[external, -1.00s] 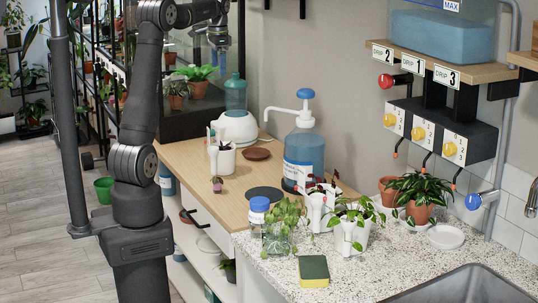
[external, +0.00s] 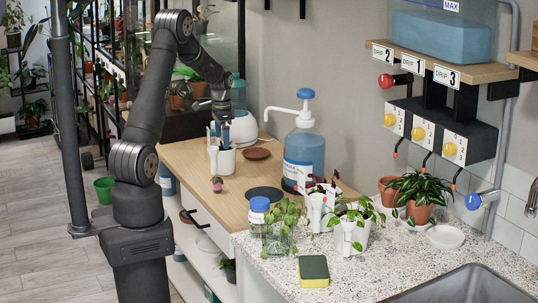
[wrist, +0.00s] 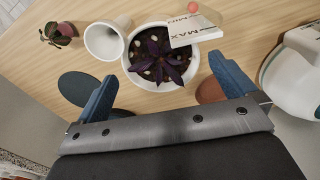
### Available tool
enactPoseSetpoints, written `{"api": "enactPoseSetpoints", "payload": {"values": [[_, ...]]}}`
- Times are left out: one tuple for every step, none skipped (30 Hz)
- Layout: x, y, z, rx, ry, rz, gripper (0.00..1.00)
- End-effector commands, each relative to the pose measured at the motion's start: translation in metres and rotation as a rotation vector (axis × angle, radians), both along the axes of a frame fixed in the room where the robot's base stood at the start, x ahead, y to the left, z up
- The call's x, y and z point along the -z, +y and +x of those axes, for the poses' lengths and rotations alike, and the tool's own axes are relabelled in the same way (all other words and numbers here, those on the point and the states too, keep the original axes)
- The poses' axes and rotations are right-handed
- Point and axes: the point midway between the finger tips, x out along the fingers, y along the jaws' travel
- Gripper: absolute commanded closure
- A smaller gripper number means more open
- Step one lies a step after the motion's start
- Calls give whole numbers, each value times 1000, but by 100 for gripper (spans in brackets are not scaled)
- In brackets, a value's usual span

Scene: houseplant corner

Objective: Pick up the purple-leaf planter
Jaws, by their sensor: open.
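The purple-leaf planter is a round white pot (wrist: 134,75) of dark soil with purple leaves, seen from above in the wrist view. A white funnel-like tube is at its left side and a MAX/MIN card at its right. In the external view its white pot (external: 227,160) stands on the wooden top, its leaves mostly hidden by my gripper (external: 221,132). My gripper is open above the pot. In the wrist view its blue fingers (wrist: 162,76) are spread to either side of the plant, with nothing between them held.
A small pink-potted plant (wrist: 63,32), a dark disc (external: 265,193) and a brown saucer (external: 257,154) lie near the planter. A white-based dispenser (external: 235,128) stands close behind it. A tall blue pump bottle (external: 303,160) stands to the right.

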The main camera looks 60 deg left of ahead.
Motion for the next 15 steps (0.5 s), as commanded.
{"api": "enactPoseSetpoints", "payload": {"values": [[8,0,0,0,1,-1,0],[10,0,0,0,1,-1,0],[13,0,0,0,1,-1,0],[15,0,0,0,1,-1,0],[16,0,0,0,0,0,0],[17,0,0,0,0,0,0],[18,0,0,0,0,0,0],[20,0,0,0,0,0,0],[23,0,-1,0,0,0,0],[26,0,-1,0,1,-1,0],[29,0,-1,0,2,-2,0],[35,0,-2,0,2,-3,0],[39,0,-2,0,2,-2,0],[44,0,-2,0,2,-2,0],[51,0,-3,0,2,-3,0]]}}
